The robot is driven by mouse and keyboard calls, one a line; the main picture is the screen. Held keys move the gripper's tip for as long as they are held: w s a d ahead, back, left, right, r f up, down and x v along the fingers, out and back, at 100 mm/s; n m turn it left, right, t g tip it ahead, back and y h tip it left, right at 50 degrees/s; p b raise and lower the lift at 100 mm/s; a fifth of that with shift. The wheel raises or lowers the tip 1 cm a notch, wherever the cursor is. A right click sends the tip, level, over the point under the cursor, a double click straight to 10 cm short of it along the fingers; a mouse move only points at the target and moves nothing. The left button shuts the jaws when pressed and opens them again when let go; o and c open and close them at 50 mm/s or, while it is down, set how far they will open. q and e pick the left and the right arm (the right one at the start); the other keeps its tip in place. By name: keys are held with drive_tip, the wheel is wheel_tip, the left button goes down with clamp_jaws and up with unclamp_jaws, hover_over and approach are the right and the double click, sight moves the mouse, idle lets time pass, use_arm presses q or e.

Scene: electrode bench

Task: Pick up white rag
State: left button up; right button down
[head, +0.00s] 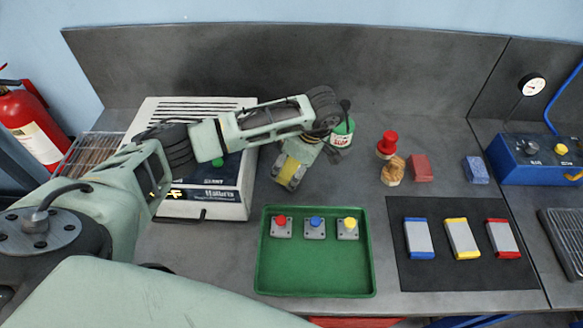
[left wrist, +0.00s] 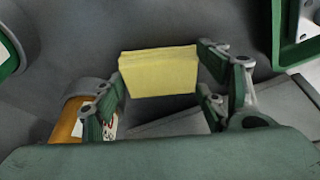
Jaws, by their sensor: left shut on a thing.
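No white rag can be made out in either view. My left gripper (head: 297,158) is over the grey bench, between the white box and the green can. It is shut on a yellow block (left wrist: 158,72), which looks like a folded cloth or a sponge; I cannot tell which. In the left wrist view the fingers (left wrist: 164,85) stand on either side of it. In the head view only a little yellow shows at the gripper's tip. My right gripper is not in view.
A green tray (head: 264,250) with several button boxes lies in front. A green can (head: 342,134) stands close right of the gripper. A white box (head: 228,210) is left, under my arm. Red stamp (head: 387,142), red block (head: 421,168) and dark mat (head: 400,275) are right.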

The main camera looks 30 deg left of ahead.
sight(289, 166)
use_arm(q)
drive_tip(key=shift+w+r+b, duration=0.1)
drive_tip(key=shift+r+b, duration=0.3)
drive_tip(key=shift+r, duration=0.2)
drive_tip(key=v, duration=0.1)
drive_tip(key=b+v, duration=0.1)
drive_tip(key=shift+a+r+b, duration=0.15)
drive_tip(key=shift+r+b, duration=0.15)
drive_tip(key=shift+r, duration=0.1)
drive_tip(key=s+d+r+b, duration=0.1)
drive_tip(key=d+r+b, duration=0.1)
drive_tip(key=d+r, duration=0.5)
drive_tip(key=d, duration=0.4)
drive_tip(key=shift+d, duration=0.15)
drive_tip(key=shift+s, duration=0.1)
drive_tip(key=o, duration=0.5)
drive_tip(key=shift+c, duration=0.2)
drive_tip(key=c, duration=0.5)
drive_tip(key=shift+f, duration=0.1)
